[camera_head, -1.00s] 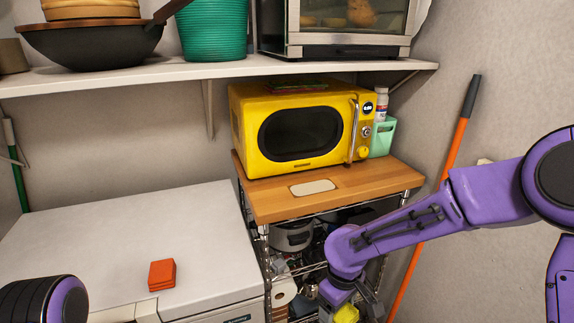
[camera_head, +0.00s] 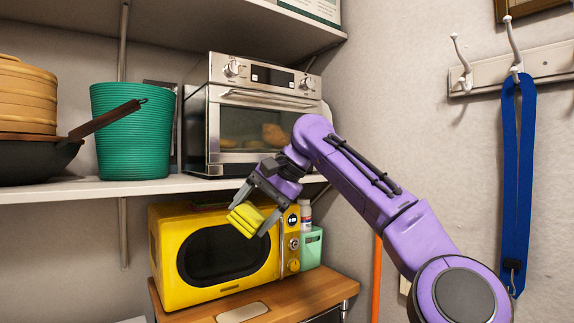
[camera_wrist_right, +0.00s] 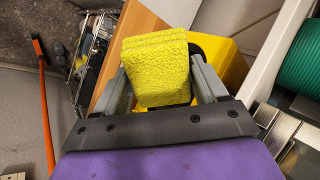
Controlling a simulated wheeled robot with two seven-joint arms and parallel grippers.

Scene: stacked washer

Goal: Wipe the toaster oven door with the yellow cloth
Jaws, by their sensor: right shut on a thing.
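The toaster oven (camera_head: 255,115) is silver with a glass door and a horizontal handle. It stands on the white shelf (camera_head: 95,190), and some food shows behind the glass. My right gripper (camera_head: 254,207) is shut on the folded yellow cloth (camera_head: 246,219). It holds the cloth in front of the yellow microwave's top edge, below the toaster oven door and apart from it. In the right wrist view the cloth (camera_wrist_right: 155,68) sits between the two fingers. My left gripper is not in view.
The yellow microwave (camera_head: 222,252) sits on a wooden board below the shelf, with a green caddy (camera_head: 311,248) and a bottle beside it. A green basket (camera_head: 132,130) and a wok stand left of the oven. A blue strap (camera_head: 515,180) hangs at the right.

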